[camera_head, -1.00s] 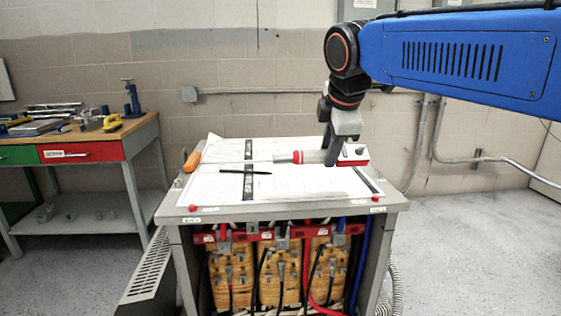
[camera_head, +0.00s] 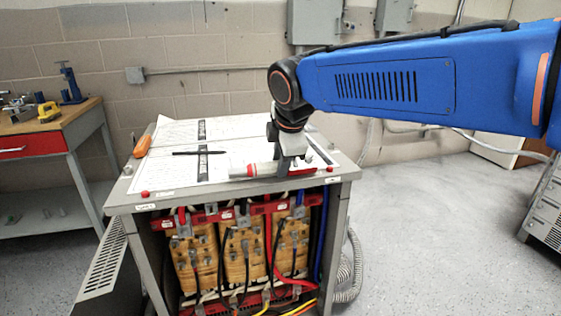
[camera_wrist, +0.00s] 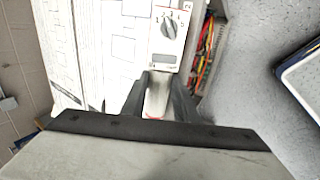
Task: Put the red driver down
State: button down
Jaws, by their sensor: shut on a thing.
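White drawing sheets (camera_head: 215,132) cover the cabinet top (camera_head: 322,174). A dark pen (camera_head: 198,153) and an orange-handled screwdriver (camera_head: 142,146) lie on it. A red knob (camera_head: 145,194) stands at the front left corner. Open wiring is below. A workbench (camera_head: 75,122) stands left.

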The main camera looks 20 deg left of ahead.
jog(key=c, duration=1.4)
grip_release()
jog(key=shift+f, duration=0.1)
jog(key=v, duration=1.2)
jog(key=s+d+f+m+h, duration=0.1)
jog(key=d+f+m, duration=0.25)
jog(key=d, duration=0.55)
jog(key=d+f+m, duration=0.2)
jog(key=d+m, duration=0.2)
jog(key=d, duration=0.5)
jog(key=s+d+f+m+h, duration=0.1)
jog(key=d+f+m, duration=0.2)
jog(key=d, duration=0.6)
jog(key=s+d+f+m, duration=0.4)
jog(key=s+d+f, duration=0.1)
jog(key=f, duration=0.1)
jog(key=s+d+f+m, duration=0.5)
jog(key=d, duration=0.1)
jog(key=s+d+f+m+h, duration=0.1)
jog(key=s+d+f+m, duration=0.3)
jog(key=s+d+f, duration=0.1)
jog(key=shift+s+d+f+m, duration=0.35)
jog(key=shift+d+f, duration=0.4)
jog(key=shift+f, duration=0.1)
